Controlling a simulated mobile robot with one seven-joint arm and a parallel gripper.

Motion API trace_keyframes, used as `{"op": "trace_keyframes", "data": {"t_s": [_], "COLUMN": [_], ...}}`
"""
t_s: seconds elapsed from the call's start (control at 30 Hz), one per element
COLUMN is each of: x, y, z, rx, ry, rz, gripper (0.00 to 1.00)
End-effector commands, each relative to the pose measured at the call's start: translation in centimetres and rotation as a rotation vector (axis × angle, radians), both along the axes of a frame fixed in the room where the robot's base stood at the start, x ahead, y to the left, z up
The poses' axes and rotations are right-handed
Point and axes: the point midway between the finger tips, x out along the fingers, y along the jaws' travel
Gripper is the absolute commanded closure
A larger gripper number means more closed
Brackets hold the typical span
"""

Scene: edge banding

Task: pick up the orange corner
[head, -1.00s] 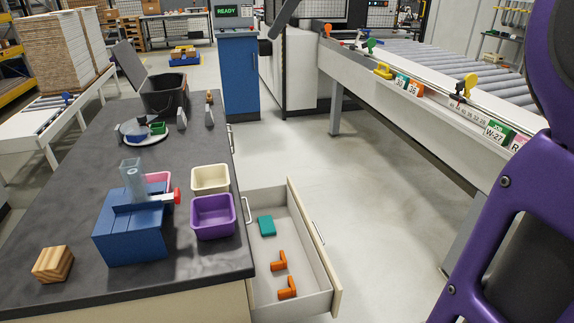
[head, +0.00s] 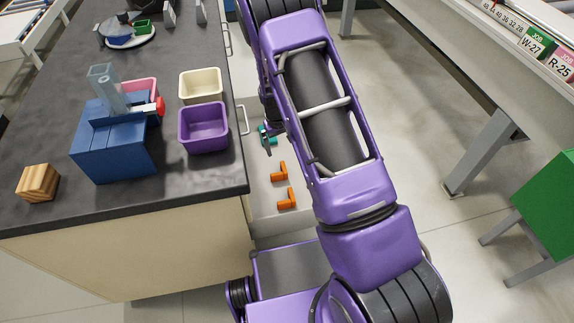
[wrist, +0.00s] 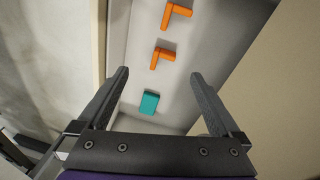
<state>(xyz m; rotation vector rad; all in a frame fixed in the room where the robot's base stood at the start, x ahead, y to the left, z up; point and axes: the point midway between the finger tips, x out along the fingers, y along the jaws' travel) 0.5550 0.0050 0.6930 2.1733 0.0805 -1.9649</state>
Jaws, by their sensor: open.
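Two orange corners lie in the open drawer. In the head view one orange corner (head: 279,172) is nearer the teal block, and the other orange corner (head: 287,199) is nearer the drawer's front end in the picture. They also show in the wrist view, the closer one (wrist: 162,57) just beyond the fingertips and the farther one (wrist: 176,14) at the top edge. My gripper (wrist: 160,75) is open and empty above the drawer, apart from both corners. In the head view my arm hides most of it.
A teal block (wrist: 149,102) lies in the drawer (head: 262,225) between my fingers in the wrist view. The drawer walls are close on both sides. The dark worktop (head: 50,120) holds a purple bin (head: 204,128), a cream bin (head: 201,85) and a blue fixture (head: 115,150).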

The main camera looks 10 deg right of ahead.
Motion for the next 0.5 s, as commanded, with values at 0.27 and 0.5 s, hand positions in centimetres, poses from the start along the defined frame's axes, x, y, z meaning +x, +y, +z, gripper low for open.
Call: {"op": "trace_keyframes", "data": {"t_s": [0.27,0.5], "x": [-5.9,-6.2], "y": [0.5,0.6], "z": [-8.8,-13.5], "rx": [0.108,0.111], "ry": [0.101,0.105], "rz": [-0.184,-0.190], "gripper": [0.00,0.00]}}
